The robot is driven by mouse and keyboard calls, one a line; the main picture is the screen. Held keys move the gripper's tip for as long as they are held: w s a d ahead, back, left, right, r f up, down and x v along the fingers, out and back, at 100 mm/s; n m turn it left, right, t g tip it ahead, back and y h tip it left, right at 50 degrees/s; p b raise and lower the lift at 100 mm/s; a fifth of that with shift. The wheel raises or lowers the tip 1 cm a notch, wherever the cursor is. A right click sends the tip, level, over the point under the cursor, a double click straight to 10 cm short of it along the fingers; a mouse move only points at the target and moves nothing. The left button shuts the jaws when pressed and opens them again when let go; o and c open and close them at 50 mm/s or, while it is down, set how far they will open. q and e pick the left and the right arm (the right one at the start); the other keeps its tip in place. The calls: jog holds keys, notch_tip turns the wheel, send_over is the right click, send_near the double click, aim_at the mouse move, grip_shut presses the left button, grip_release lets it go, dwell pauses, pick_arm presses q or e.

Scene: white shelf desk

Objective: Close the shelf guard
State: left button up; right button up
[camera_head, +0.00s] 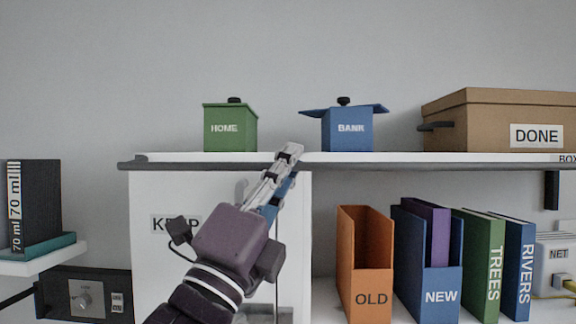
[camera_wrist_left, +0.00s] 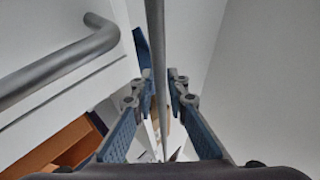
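A long dark grey bar (camera_head: 420,165), which looks like the shelf guard, runs level along the front edge of the white upper shelf (camera_head: 330,156). My left gripper (camera_head: 290,152) reaches up from below, with its fingertips in front of this edge between the green and blue boxes. In the left wrist view my gripper's fingers (camera_wrist_left: 161,80) stand apart on either side of a thin grey rod (camera_wrist_left: 156,40). Narrow gaps show beside the rod; contact is unclear. A thicker bent grey tube (camera_wrist_left: 60,75) shows at the left there. My right gripper is not in view.
On the shelf stand a green HOME box (camera_head: 230,130), a blue BANK box (camera_head: 347,132) and a brown DONE box (camera_head: 500,115). Below are an orange OLD holder (camera_head: 366,270), a blue NEW holder (camera_head: 428,280) and binders. A white KEEP panel (camera_head: 150,270) stands behind my left arm.

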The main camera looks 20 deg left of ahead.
pick_arm(q)
grip_shut()
jog(key=shift+s+r+n, duration=0.1)
jog(key=shift+r+n, duration=0.1)
jog(key=shift+n, duration=0.1)
jog(key=shift+r+n+g+y, duration=0.45)
jog(key=shift+n+g+y, duration=0.05)
jog(key=shift+y, duration=0.3)
jog(key=shift+r+n+g+y, duration=0.55)
jog(key=shift+n+g+y, duration=0.15)
jog(key=shift+n+g, duration=0.15)
jog(key=g, duration=0.1)
jog(key=r+n+g, duration=0.1)
jog(key=g, duration=0.1)
jog(key=shift+w+r+n+y, duration=0.25)
jog(key=shift+r+y, duration=0.05)
jog(key=shift+y, duration=0.1)
jog(key=shift+w+a+r+n+g, duration=0.2)
jog(key=shift+w+r+n+g, duration=0.45)
jog(key=shift+g, duration=1.05)
jog(key=shift+w+a+r+n+g, duration=0.3)
jog(key=shift+w+n+g, duration=0.35)
jog(key=shift+g, duration=1.1)
jog(key=shift+w+a+r+n+g, duration=0.15)
jog(key=shift+w+r+n+g, duration=0.5)
jog(key=shift+g, duration=1.05)
jog(key=shift+w+f, duration=0.1)
jog(key=shift+w, duration=0.25)
